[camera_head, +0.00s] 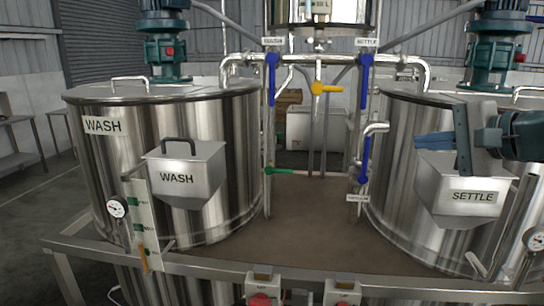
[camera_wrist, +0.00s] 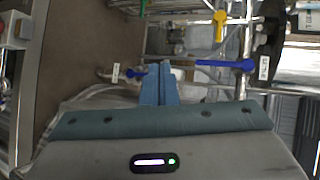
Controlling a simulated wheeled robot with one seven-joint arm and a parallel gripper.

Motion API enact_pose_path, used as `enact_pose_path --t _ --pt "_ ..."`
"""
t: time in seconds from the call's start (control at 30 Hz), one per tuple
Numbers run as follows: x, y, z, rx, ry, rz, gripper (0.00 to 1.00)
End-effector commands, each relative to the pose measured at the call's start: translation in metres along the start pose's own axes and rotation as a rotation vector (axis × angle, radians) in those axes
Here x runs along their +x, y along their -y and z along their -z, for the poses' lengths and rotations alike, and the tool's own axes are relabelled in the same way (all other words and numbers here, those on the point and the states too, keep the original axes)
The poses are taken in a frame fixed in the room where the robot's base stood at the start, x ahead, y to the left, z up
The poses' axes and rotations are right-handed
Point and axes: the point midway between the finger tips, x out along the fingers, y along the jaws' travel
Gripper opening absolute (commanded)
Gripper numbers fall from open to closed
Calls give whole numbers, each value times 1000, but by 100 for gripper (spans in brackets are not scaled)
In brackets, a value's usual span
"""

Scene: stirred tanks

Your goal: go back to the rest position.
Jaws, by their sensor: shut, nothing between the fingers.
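My gripper (camera_head: 420,141) is at the right in the head view, its blue fingers pointing left. It is in front of the right tank and just above the SETTLE hopper (camera_head: 463,205). In the wrist view the fingers of my gripper (camera_wrist: 160,70) are together with nothing between them. From these views I cannot tell whether the gripper touches the hopper.
The WASH tank (camera_head: 225,150) with its lidded WASH hopper (camera_head: 190,183) stands left. Between the tanks are pipes with blue handles (camera_head: 366,80), a yellow handle (camera_head: 325,88) and a green handle (camera_head: 280,171). The brown deck (camera_head: 310,220) is clear in the middle.

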Motion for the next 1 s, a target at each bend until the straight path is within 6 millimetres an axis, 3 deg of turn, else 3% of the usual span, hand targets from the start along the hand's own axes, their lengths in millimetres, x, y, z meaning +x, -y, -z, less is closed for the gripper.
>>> enact_pose_path --t 0.17,0.3,0.5,0.6,0.7,0.8,1.0 --pt "48 -94 -48 -95 78 -235 0" --pt "76 -188 -97 -264 163 -473 0" --pt "82 -315 -154 -620 299 -779 0" --pt "77 -360 -169 -794 356 -882 0" --pt "72 -389 -176 -926 396 -948 0" --pt "68 -403 -179 -1005 417 -982 0" --pt "66 -407 -180 -1035 426 -995 0"
